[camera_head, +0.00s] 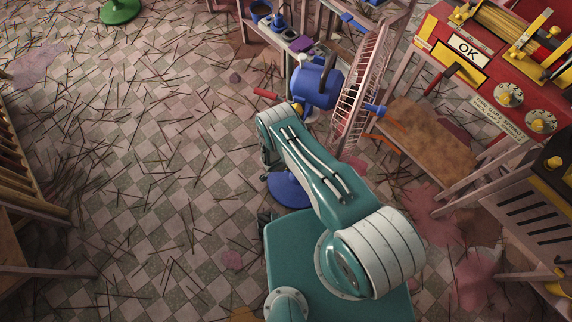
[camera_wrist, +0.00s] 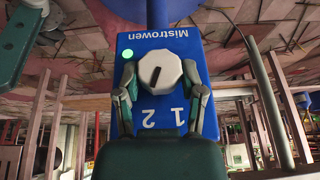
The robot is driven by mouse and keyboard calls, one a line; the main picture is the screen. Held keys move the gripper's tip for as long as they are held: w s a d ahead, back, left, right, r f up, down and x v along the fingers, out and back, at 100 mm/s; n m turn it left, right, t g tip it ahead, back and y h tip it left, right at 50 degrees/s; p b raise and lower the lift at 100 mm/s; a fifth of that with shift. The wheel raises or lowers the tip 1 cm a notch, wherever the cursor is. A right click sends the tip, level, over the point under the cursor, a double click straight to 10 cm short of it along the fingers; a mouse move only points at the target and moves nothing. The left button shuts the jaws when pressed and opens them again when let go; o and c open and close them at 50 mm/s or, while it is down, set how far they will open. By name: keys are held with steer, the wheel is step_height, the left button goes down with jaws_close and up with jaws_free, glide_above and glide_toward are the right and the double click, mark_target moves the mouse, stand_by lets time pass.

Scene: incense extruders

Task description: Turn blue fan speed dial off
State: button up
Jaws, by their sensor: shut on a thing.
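The blue fan (camera_head: 316,84) stands on a round blue base (camera_head: 288,190), partly behind my teal arm. In the wrist view its blue control panel (camera_wrist: 150,117) fills the middle, lettered "Mistrowen" with the numerals 1 and 2. The pale octagonal dial (camera_wrist: 167,65) has a dark slot mark, slightly tilted from vertical. A green light (camera_wrist: 128,53) glows beside the dial. My gripper (camera_wrist: 160,76) has a finger on each side of the dial and is shut on it. In the head view the dial and fingers cannot be made out.
The fan's pinkish cage (camera_head: 362,88) faces right, near a brown-topped table (camera_head: 425,145). A red machine (camera_head: 500,70) with an OK sign and dials stands at right. Wooden racks line the left edge. The tiled floor (camera_head: 150,180), strewn with thin sticks, is otherwise open at left.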

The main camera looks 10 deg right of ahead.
steer(key=shift+w+r+g+h, duration=0.1)
steer(key=shift+w+g+h, duration=0.25)
steer(key=shift+g+h, duration=0.15)
steer(key=shift+g, duration=0.3)
steer(key=shift+a+n+g+h, duration=0.1)
steer(key=shift+n+g+h, duration=0.3)
steer(key=shift+g+h, duration=0.45)
steer(key=o, duration=1.1)
steer(key=shift+a, duration=0.1)
steer(key=shift+o, duration=0.2)
steer(key=shift+s, duration=0.1)
steer(key=v, duration=1.1)
steer(key=shift+a+r, duration=0.2)
steer(key=shift+r, duration=0.1)
